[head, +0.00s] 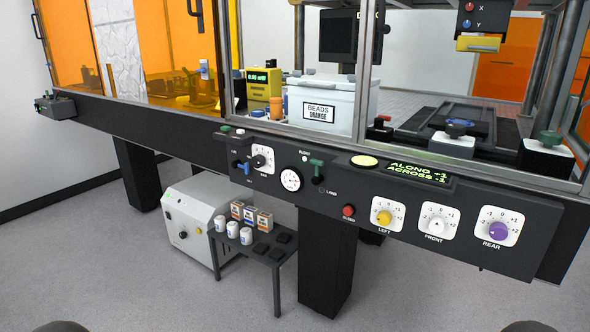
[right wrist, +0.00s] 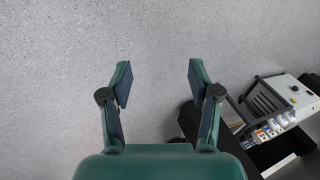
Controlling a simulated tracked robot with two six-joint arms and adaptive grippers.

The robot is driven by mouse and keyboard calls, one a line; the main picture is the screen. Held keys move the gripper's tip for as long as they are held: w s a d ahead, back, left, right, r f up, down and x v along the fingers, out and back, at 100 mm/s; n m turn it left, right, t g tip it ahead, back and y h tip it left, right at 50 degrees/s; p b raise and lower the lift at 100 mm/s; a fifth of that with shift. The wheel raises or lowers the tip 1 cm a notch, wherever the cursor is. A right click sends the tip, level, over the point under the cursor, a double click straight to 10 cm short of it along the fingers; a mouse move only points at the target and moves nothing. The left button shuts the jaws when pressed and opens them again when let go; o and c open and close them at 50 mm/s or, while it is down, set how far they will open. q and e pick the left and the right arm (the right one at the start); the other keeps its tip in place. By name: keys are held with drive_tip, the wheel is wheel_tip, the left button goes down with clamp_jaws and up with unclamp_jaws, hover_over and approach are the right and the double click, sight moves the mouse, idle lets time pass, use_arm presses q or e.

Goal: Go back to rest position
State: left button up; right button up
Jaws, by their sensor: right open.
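My right gripper (right wrist: 157,85) shows in the right wrist view, with its two green fingers spread apart. It is open and empty, over bare grey floor. In the head view neither gripper can be seen; only dark rounded shapes show at the bottom edge, too cropped to tell. The interferometer's control panel (head: 335,188) crosses the head view, with a purple REAR knob (head: 498,230), a yellow LEFT knob (head: 384,217) and a white FRONT knob (head: 437,224). Its green display (head: 417,172) reads "ALONG +1, ACROSS -1".
A small dark table (head: 270,257) with white jars and boxes stands below the panel, beside a white cabinet (head: 196,222). A black leg (head: 327,262) supports the bench. A white "BEADS ORANGE" box (head: 345,98) sits behind the glass. The floor in front is clear.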

drive_tip(key=s+a+r+n+g+y, duration=0.1)
drive_tip(key=s+a+n+g, duration=0.15)
drive_tip(key=s, duration=0.25)
wheel_tip(320, 180, up, 25)
drive_tip(key=p, duration=2.6)
drive_tip(key=shift+d+r+n, duration=0.2)
drive_tip(key=shift+d+n, duration=0.05)
drive_tip(key=shift+n, duration=0.1)
idle(2.4)
